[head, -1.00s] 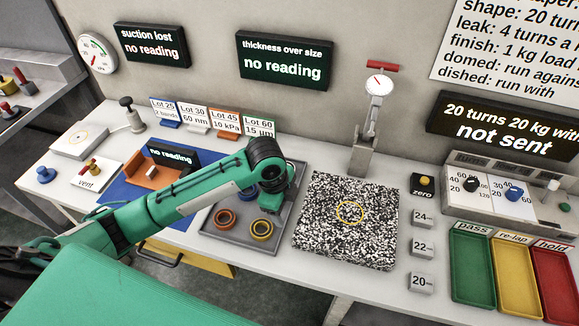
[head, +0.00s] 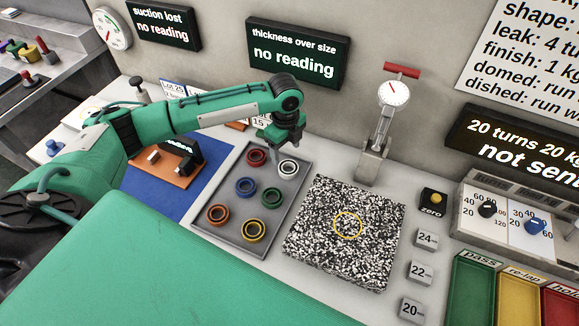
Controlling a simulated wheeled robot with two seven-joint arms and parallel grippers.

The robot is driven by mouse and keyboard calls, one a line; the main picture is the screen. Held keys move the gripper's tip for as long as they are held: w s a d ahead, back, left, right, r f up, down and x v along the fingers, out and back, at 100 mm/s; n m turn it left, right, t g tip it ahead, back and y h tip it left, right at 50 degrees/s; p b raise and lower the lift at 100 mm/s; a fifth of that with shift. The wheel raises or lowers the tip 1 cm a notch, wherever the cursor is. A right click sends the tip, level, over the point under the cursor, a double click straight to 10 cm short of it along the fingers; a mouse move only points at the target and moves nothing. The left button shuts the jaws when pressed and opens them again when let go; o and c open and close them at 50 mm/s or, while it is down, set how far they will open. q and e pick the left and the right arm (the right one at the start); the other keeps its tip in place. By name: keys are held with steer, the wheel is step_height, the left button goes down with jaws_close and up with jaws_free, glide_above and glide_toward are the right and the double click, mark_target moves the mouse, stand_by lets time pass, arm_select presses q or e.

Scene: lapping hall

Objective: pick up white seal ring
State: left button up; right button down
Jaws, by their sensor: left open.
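The white seal ring (head: 289,168) lies in the far right corner of the grey tray (head: 206,228). My left gripper (head: 281,147) points down just above and slightly behind the white ring, close to it. Its fingers are small in the view and look empty; I cannot tell whether they touch the ring. The right gripper is not in view.
The tray also holds a red ring (head: 256,157), a blue ring (head: 245,187), a green ring (head: 271,197), an orange ring (head: 217,215) and a yellow ring (head: 253,230). A speckled plate (head: 325,262) and a dial gauge stand (head: 377,150) are to the right.

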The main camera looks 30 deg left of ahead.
mark_target(287, 170)
arm_select(q)
step_height(287, 170, down, 3)
steer(key=shift+f+p, duration=0.1)
steer(key=shift+p, duration=0.2)
step_height(287, 170, down, 4)
steer(key=shift+w+d+r+p, duration=0.15)
steer(key=shift+r+p, duration=0.05)
steer(key=shift+p, duration=0.3)
steer(key=shift+f, duration=0.35)
steer(key=c, duration=0.8)
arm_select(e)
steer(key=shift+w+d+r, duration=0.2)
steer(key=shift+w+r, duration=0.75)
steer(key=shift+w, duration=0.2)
